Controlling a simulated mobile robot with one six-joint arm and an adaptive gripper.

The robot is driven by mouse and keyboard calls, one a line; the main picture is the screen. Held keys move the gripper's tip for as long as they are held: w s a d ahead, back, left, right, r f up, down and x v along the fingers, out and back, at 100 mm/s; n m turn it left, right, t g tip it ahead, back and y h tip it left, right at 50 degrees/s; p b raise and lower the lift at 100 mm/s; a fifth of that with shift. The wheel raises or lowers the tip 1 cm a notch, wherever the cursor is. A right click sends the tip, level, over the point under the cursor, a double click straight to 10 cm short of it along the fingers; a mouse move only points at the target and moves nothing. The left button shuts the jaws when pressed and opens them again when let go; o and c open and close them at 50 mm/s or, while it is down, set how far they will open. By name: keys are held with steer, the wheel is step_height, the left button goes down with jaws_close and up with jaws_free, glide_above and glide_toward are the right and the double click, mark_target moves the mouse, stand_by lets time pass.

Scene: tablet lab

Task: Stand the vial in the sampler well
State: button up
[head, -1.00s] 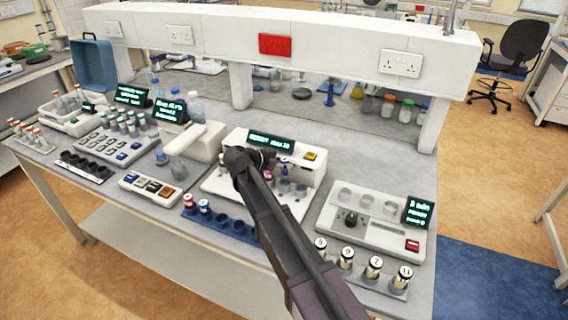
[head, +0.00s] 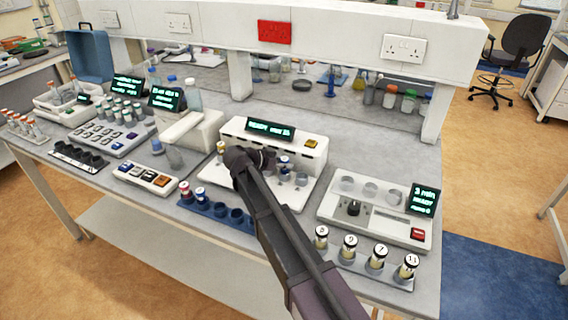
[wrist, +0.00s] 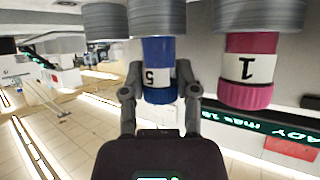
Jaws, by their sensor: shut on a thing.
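The sampler (head: 231,127) is a white unit with a lit display and a row of metal wells (head: 301,180). My gripper (head: 262,158) is over its left part and hides some wells. In the wrist view, which looks upside down, my gripper (wrist: 160,98) is shut on a blue-capped vial (wrist: 158,55) labelled 5. The vial's lower end meets a metal well (wrist: 157,17); I cannot tell whether it is fully seated. A pink-capped vial (wrist: 248,65) labelled 1 stands at the neighbouring well, apart from my fingers.
A yellow-capped vial (head: 221,148) stands left of my gripper. A blue rack (head: 219,214) in front holds a red-capped (head: 185,188) and a blue-capped vial (head: 200,194). A white device (head: 343,208) and several numbered vials (head: 377,257) are at the right. A shelf overhangs behind.

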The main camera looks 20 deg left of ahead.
steer(key=shift+f+b, duration=0.6)
steer(key=shift+b, duration=0.05)
stand_by(0.5)
steer(key=o, duration=1.1)
steer(key=shift+r, duration=0.15)
